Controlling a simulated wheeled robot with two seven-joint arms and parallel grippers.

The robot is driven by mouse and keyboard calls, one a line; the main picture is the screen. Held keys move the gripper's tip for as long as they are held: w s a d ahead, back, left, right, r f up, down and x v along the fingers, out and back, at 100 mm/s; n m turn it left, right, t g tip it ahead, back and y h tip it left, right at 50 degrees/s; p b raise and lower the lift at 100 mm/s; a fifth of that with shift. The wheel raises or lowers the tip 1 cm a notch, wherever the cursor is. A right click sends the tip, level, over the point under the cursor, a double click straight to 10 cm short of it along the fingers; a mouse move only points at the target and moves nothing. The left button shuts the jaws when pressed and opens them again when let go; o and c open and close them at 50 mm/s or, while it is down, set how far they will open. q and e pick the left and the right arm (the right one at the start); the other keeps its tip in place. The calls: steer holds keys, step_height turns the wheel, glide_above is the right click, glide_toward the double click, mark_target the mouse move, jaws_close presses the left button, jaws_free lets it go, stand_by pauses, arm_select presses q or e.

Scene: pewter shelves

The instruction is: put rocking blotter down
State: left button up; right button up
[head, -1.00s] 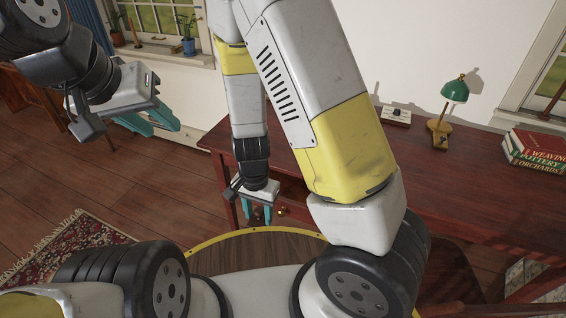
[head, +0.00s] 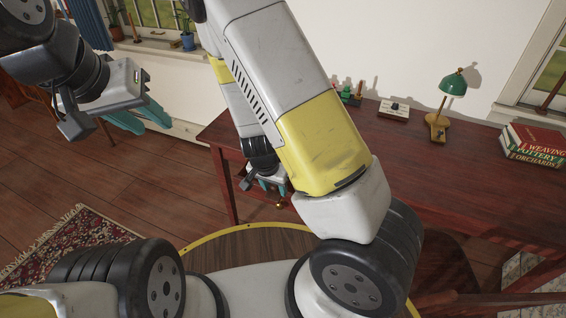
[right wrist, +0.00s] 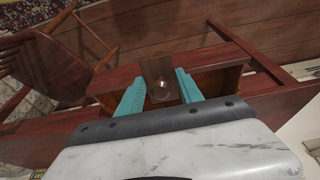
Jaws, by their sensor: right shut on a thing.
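My right gripper (right wrist: 158,92) is shut on the rocking blotter (right wrist: 158,71), a brown wooden piece with a round knob between the teal fingertips in the right wrist view. In the head view the right gripper (head: 271,186) is by the front left part of the dark red desk (head: 455,180), partly hidden by my own arm. The blotter cannot be made out clearly there. My left gripper (head: 140,117) is at the upper left, over the floor and far from the desk, its teal fingers apart and empty.
On the desk are a green lamp (head: 452,85), a stack of books (head: 534,145), a pale box-like item (head: 394,109) and small items (head: 350,95) at the back. The desk top between lamp and front edge is clear. A wooden chair (right wrist: 50,65) shows in the right wrist view.

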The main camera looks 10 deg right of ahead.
steer(key=w+d, duration=0.5)
steer(key=w, duration=0.3)
steer(key=x, duration=0.9)
steer(key=shift+s+f, duration=0.1)
steer(key=shift+s, duration=0.2)
steer(key=shift+d+f, duration=0.1)
steer(key=shift+f, duration=0.2)
steer(key=shift+w+d+f+g+y, duration=0.25)
steer(key=shift+w+f+g+y, duration=0.05)
steer(key=shift+w+f, duration=0.25)
steer(key=shift+w+d+g+y, duration=0.1)
steer(key=shift+w+g+y, duration=0.05)
steer(key=shift+g+y, duration=0.3)
steer(key=shift+w+d+g+y, duration=0.15)
steer(key=shift+g+y, duration=0.1)
steer(key=shift+g, duration=0.3)
steer(key=shift+s+f, duration=0.1)
steer(key=shift+f, duration=0.6)
steer(key=shift+f, duration=0.15)
